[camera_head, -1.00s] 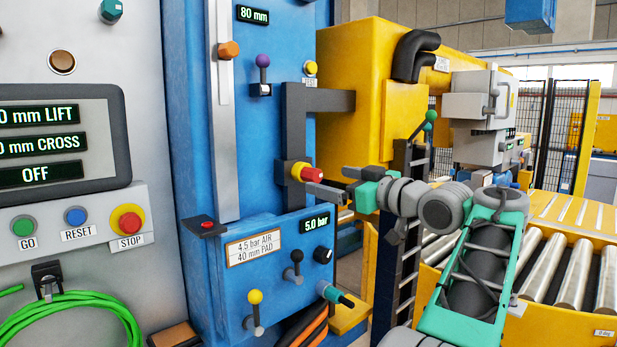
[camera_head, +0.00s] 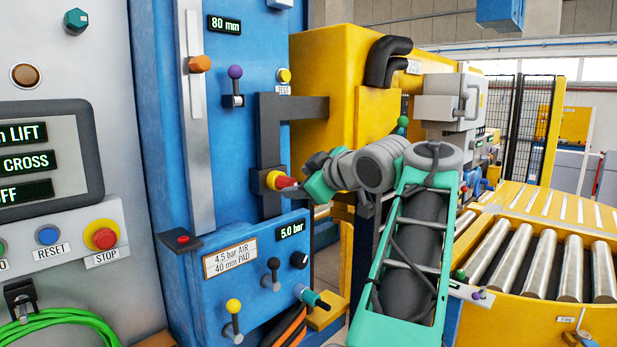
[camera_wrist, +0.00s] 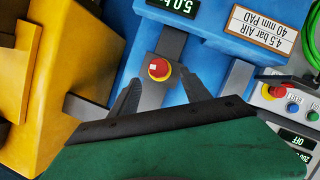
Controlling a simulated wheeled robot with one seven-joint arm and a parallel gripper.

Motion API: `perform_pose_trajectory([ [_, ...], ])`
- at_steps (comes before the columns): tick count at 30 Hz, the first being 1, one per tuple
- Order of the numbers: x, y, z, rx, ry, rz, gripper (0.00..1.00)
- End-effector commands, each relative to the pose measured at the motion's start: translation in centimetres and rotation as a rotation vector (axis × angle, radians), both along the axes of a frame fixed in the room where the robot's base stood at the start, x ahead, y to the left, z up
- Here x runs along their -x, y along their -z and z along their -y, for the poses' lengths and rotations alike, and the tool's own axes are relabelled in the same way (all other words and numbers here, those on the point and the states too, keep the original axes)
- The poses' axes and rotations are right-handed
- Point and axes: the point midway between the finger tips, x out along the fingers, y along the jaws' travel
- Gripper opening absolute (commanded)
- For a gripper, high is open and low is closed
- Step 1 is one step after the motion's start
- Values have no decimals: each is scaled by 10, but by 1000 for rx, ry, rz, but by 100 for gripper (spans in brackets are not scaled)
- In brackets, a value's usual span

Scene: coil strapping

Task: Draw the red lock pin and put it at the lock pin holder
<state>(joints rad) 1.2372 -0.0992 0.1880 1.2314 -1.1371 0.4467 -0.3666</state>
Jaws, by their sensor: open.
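The red lock pin (camera_head: 286,183) sits in a yellow collar (camera_head: 273,180) on the dark bracket of the blue column. In the wrist view the red pin end (camera_wrist: 158,67) faces the camera, ringed by yellow. My gripper (camera_head: 298,187) is right at the pin from the right. In the wrist view my gripper (camera_wrist: 161,80) is open, one dark finger on each side of the pin; I cannot tell whether either touches it. A small black ledge with a red spot (camera_head: 182,239) juts from the blue column, lower left; I cannot tell whether it is the lock pin holder.
Below the pin is a blue panel (camera_head: 240,290) with a 5.0 bar display and several knobs. A dark bracket arm (camera_head: 300,107) runs above the pin to the yellow housing (camera_head: 335,70). A grey console with a stop button (camera_head: 101,236) stands left.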

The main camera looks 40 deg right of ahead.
Motion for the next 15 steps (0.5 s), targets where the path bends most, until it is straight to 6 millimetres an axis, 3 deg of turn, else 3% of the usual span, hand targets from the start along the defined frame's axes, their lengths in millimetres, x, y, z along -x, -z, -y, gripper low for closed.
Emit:
perform_pose_trajectory([
  [6,-35,10,6,-4,-3,2,56],
  [15,-44,15,8,-2,0,2,56],
])
